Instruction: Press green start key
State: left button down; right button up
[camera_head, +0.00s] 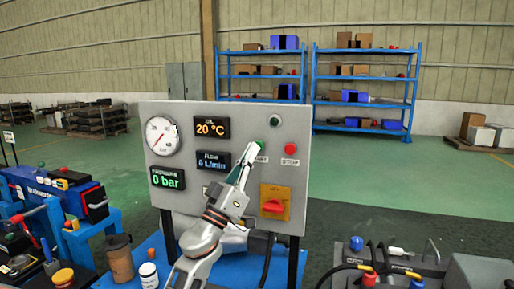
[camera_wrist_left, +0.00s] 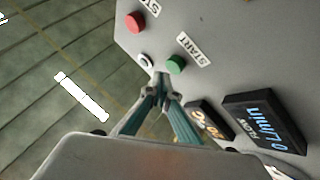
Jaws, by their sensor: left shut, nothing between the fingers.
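The green start key (camera_wrist_left: 176,64) is round and sits on the grey panel (camera_head: 225,114) beside its START label (camera_wrist_left: 195,49). My left gripper (camera_wrist_left: 162,84) is shut and empty, with its fingertips close to the key in the left wrist view. Whether they touch it cannot be told. In the head view, the left gripper (camera_head: 250,155) reaches up in front of the panel and partly covers the START label; the green key (camera_head: 258,144) shows at its tip. My right gripper does not show.
The red stop key (camera_head: 291,149) lies to the right of the green one. A red knob on a yellow plate (camera_head: 274,205) is below. A pressure gauge (camera_head: 162,136) and displays are at left. A bottle (camera_head: 149,275) and brown cup (camera_head: 120,258) stand near the arm.

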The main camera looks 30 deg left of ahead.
pick_arm(q)
jog(key=shift+y, duration=0.3)
dwell(0.4)
jog(key=shift+w+a, duration=0.1)
jog(key=shift+w, duration=0.3)
jog(key=shift+w+a, duration=0.1)
jog(key=shift+w, duration=0.4)
dwell(0.6)
jog(key=shift+s, duration=0.1)
dwell(0.4)
jog(key=shift+s+d+p, duration=0.2)
jog(key=shift+s+p, duration=0.45)
jog(key=shift+s, duration=0.15)
